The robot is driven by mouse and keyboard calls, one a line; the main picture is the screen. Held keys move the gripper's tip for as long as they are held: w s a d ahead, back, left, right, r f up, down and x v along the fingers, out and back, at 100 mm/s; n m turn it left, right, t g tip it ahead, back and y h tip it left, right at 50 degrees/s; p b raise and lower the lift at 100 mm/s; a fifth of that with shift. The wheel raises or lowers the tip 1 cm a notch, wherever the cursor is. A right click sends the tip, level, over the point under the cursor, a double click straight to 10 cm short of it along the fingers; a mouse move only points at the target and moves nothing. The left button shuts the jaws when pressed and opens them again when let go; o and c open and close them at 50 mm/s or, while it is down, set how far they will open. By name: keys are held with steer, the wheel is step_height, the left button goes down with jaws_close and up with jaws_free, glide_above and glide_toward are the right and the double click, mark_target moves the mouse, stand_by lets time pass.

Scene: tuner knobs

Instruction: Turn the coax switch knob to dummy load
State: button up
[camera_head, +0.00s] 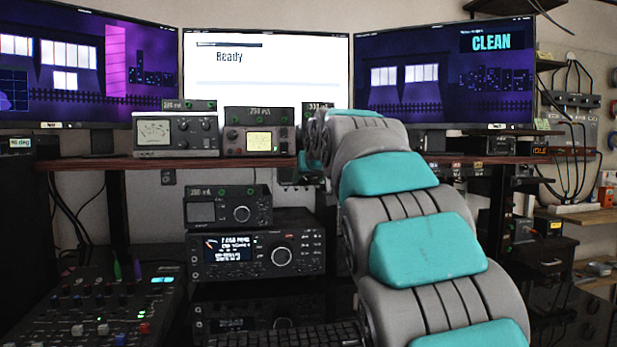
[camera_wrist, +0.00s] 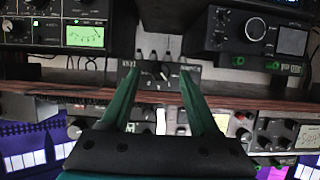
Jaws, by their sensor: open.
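The coax switch (camera_wrist: 146,77) is a small dark box at the centre of the wrist view, close to the shelf board. Its knob (camera_wrist: 165,73) has a light pointer mark. Small pale labels stand on either side of the knob, too blurred to read surely, so I cannot tell its setting. My gripper (camera_wrist: 160,74) is open, with a green finger on each side of the knob in the picture. The fingers hold nothing, and I cannot tell whether they touch the knob. In the head view my arm hides the gripper and most of the switch area.
The shelf (camera_head: 110,164) carries a metered unit (camera_head: 177,134) and a second unit with a lit screen (camera_head: 258,132). A radio (camera_head: 262,246) and a smaller tuner (camera_head: 227,206) stand below. A mixer (camera_head: 100,305) is at lower left. Cables run near the switch.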

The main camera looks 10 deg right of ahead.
steer(key=shift+w+f, duration=0.15)
steer(key=shift+w, duration=0.45)
steer(key=shift+c, duration=0.4)
jaws_close()
